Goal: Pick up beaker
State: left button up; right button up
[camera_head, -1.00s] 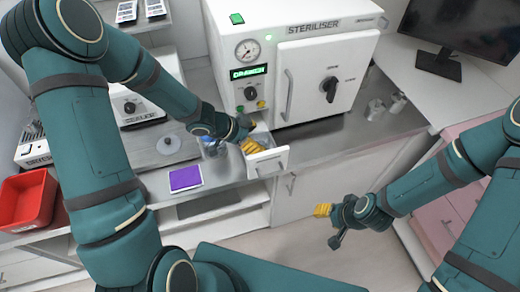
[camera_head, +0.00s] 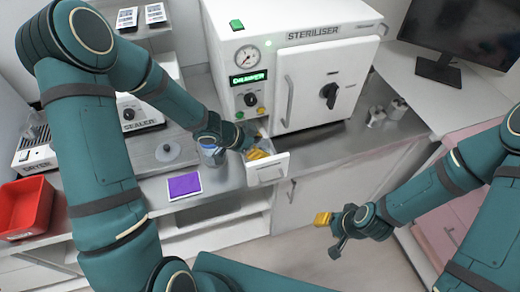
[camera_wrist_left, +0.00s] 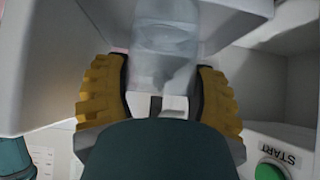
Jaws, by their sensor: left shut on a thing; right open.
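My right gripper (camera_head: 322,219) is open and empty over the floor, in front of the counter and apart from everything.
A bluish clear container (camera_head: 211,152) stands just left of my left gripper. A purple pad (camera_head: 184,186) lies on the counter. A red bin (camera_head: 25,205) is at far left, a monitor (camera_head: 445,35) at far right. Small metal pots (camera_head: 377,115) stand right of the steriliser. Counter space before its door is clear.

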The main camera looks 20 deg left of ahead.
pick_arm(q)
jog(key=shift+r, duration=0.2)
notch_tip(320, 180, up, 28)
jog(key=p, duration=0.6)
jog(key=shift+f, duration=0.25)
dwell(0.7)
